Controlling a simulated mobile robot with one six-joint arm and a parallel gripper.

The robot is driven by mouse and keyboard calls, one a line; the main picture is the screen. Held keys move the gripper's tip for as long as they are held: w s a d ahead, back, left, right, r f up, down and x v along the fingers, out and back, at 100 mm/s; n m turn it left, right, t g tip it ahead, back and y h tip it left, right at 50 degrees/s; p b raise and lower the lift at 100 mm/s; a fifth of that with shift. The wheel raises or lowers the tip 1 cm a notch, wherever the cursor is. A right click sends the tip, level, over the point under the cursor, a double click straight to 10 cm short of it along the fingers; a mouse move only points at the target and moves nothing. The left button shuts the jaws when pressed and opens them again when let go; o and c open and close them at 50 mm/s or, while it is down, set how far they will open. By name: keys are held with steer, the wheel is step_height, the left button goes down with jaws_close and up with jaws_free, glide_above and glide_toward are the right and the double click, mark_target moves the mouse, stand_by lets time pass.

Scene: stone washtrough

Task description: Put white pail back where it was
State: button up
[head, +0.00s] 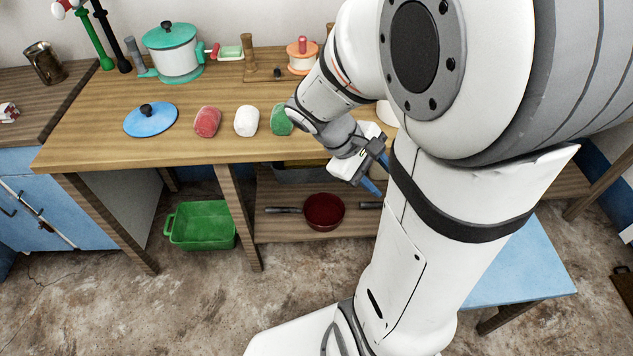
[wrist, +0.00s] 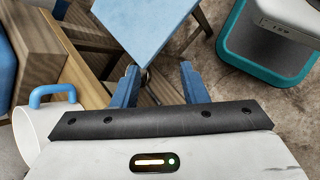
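A white pail with a blue handle (wrist: 36,125) shows at the left edge of the wrist view, partly cut off by the frame and by my gripper's body. In the head view a white piece that looks like the pail (head: 387,113) shows on the wooden table, mostly hidden behind my arm. My gripper (wrist: 160,72) is open, with its two blue fingers apart and nothing between them. In the head view my gripper (head: 377,174) hangs just off the table's front edge, pointing down, in front of and apart from the pail.
The wooden table (head: 90,140) holds a blue lid (head: 151,120), red (head: 207,122), white (head: 246,121) and green (head: 281,120) lumps, and a teal-lidded pot (head: 173,55). Below are a green crate (head: 202,226) and a dark red pan (head: 324,211). A blue-topped stool (head: 525,265) stands at right.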

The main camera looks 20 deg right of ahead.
steer(key=a+r+m+t+y, duration=0.2)
steer(key=a+y, duration=0.1)
steer(key=a, duration=0.3)
steer(key=a+r+m+t+y, duration=0.2)
steer(key=a+m+t+y, duration=0.1)
steer(key=a, duration=0.4)
steer(key=shift+s+a+y, duration=0.15)
steer(key=shift+s+y, duration=0.25)
steer(key=shift+y, duration=0.1)
